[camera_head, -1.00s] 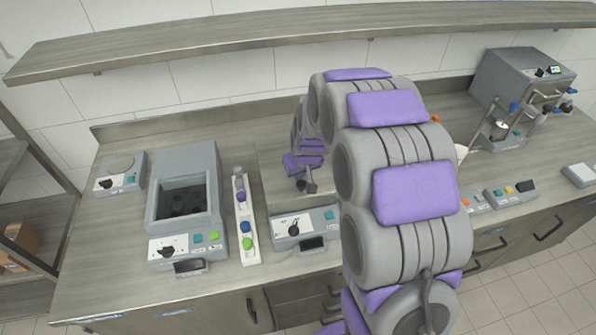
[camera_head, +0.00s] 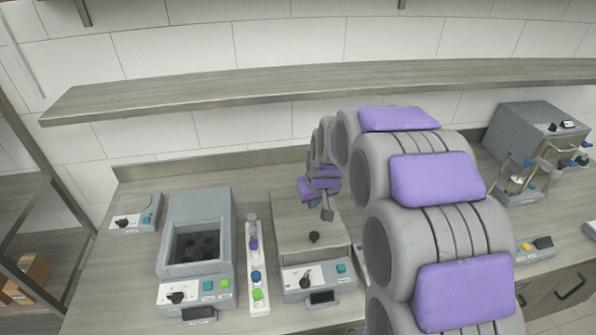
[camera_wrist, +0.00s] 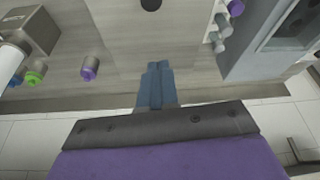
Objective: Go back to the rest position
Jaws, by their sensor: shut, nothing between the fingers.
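My gripper (camera_head: 327,212) hangs over the back of a flat-topped device (camera_head: 285,232) at mid-bench, near a small black knob (camera_head: 314,237) on that top. It looks clear of the surface, though the exact height is hard to tell. In the wrist view, my gripper's two blue-grey fingers (camera_wrist: 160,66) are together, with nothing between them. My grey and purple arm bends from the lower right of the head view toward the bench.
A grey bath-like device (camera_head: 222,215) and a white strip (camera_head: 261,308) with coloured caps stand left of the gripper. A small scale-like device (camera_head: 135,214) is further left. A grey machine (camera_head: 525,125) stands at right. A long shelf (camera_head: 250,85) runs above the bench.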

